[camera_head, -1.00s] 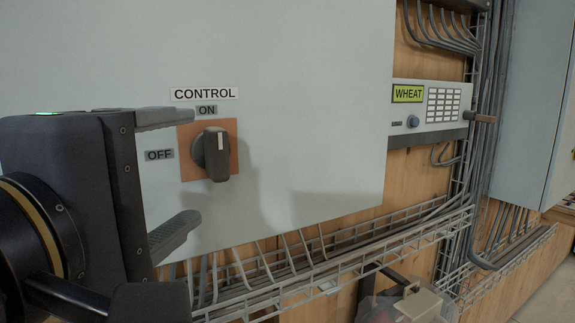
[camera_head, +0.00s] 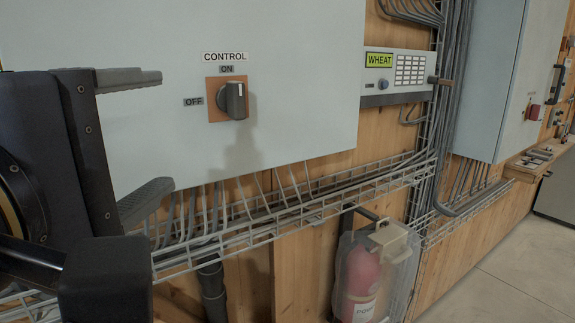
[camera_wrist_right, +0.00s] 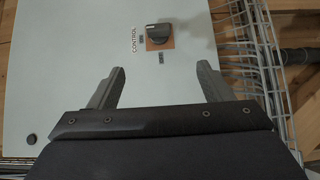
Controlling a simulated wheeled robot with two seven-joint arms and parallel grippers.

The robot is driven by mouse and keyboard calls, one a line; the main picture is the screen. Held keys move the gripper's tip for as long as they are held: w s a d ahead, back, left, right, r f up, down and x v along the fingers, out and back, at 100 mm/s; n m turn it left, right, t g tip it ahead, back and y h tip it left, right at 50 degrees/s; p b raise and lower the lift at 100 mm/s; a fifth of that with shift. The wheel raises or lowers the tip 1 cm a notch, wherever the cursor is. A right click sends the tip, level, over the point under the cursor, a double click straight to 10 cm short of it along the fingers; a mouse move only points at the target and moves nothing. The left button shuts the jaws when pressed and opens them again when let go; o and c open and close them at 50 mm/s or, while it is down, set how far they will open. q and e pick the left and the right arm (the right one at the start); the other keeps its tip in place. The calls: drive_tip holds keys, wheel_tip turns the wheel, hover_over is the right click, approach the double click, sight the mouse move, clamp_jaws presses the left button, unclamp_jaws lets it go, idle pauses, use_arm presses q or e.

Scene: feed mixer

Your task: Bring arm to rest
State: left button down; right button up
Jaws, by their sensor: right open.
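My right gripper (camera_head: 152,138) is at the left of the head view, its two fingers apart with nothing between them. It stands clear of the control knob (camera_head: 233,100), a dark rotary switch on an orange plate, to the knob's left in the picture. The knob's white mark is toward the ON label (camera_head: 227,69); the OFF label (camera_head: 194,101) is at its left. In the right wrist view the open fingers (camera_wrist_right: 160,85) point toward the cabinet, with the knob (camera_wrist_right: 158,34) beyond them, untouched. My left gripper is not in view.
A grey cabinet (camera_head: 290,60) carries the knob. A wire cable tray (camera_head: 290,208) runs below it. A WHEAT panel (camera_head: 395,70) is to the right. A fire extinguisher (camera_head: 360,275) under a clear cover hangs below. Open floor (camera_head: 500,265) is at the lower right.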

drive_tip(key=w+d+f+m+g, duration=0.1)
drive_tip(key=w+d+f+g, duration=0.4)
drive_tip(key=d+f, duration=0.5)
drive_tip(key=w+d+f+m+g, duration=0.25)
drive_tip(key=w+d+f, duration=0.5)
drive_tip(key=d, duration=0.45)
drive_tip(key=s+d+f+m+g+y, duration=0.2)
drive_tip(key=s+d+f, duration=0.25)
drive_tip(key=f, duration=0.35)
drive_tip(key=s+d+f+m+g+y, duration=0.1)
drive_tip(key=s+d+f+m+g, duration=0.15)
drive_tip(key=d+f, duration=0.4)
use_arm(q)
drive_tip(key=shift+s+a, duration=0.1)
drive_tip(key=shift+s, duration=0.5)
use_arm(e)
drive_tip(key=s+a+f+m+y, duration=0.1)
drive_tip(key=s+f+m+y, duration=0.3)
drive_tip(key=s+f+m, duration=0.5)
wheel_tip(320, 180, down, 3)
drive_tip(key=shift+s+r, duration=0.2)
drive_tip(key=shift+s, duration=0.2)
drive_tip(key=shift+a, duration=0.1)
